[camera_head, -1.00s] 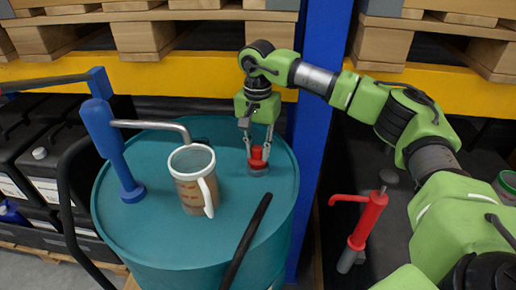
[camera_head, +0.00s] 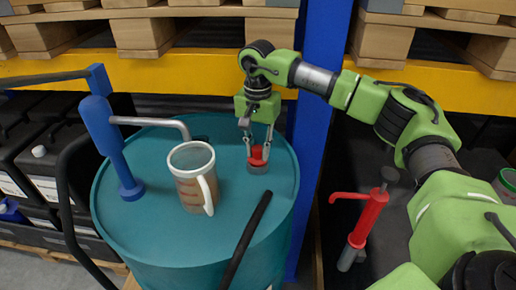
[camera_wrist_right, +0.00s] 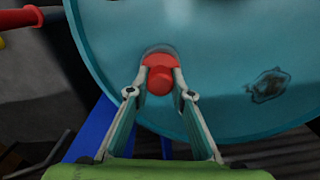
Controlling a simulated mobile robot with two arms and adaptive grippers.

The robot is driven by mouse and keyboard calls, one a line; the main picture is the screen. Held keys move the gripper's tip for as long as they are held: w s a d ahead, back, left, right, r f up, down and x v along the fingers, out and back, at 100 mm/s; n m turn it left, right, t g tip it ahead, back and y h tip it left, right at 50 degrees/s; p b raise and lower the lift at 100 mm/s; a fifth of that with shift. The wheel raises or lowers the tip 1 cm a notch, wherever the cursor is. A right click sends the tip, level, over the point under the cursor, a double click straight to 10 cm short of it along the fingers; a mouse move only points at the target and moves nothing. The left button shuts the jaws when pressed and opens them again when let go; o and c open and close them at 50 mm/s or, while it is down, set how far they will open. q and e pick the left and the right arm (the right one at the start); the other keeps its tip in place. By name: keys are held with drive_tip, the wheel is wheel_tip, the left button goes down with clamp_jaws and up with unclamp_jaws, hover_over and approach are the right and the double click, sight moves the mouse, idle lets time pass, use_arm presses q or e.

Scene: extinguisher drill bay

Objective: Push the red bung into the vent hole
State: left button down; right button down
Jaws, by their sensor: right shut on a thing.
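The red bung (camera_head: 257,153) is upright over the grey vent collar (camera_head: 258,169) near the right edge of the teal drum top (camera_head: 230,215). My right gripper (camera_head: 258,148) points down from above and is shut on the bung. In the right wrist view the two fingertips (camera_wrist_right: 160,80) press on either side of the round red bung (camera_wrist_right: 160,82). The vent hole itself is hidden beneath the bung, so I cannot tell how deep it sits. My left gripper is not in view.
A measuring jug (camera_head: 192,182) and a blue hand pump (camera_head: 111,150) stand on the drum to the left. A dark hose or bar (camera_head: 246,238) crosses the front edge. A blue post (camera_head: 314,130) rises behind right. A red pump (camera_head: 367,225) stands right of the drum.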

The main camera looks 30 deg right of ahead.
drive_tip(key=shift+f, duration=0.4)
drive_tip(key=c, duration=1.7)
unclamp_jaws()
drive_tip(key=shift+r, duration=0.1)
drive_tip(key=shift+r+p, duration=2.8)
drive_tip(key=shift+r, duration=1.65)
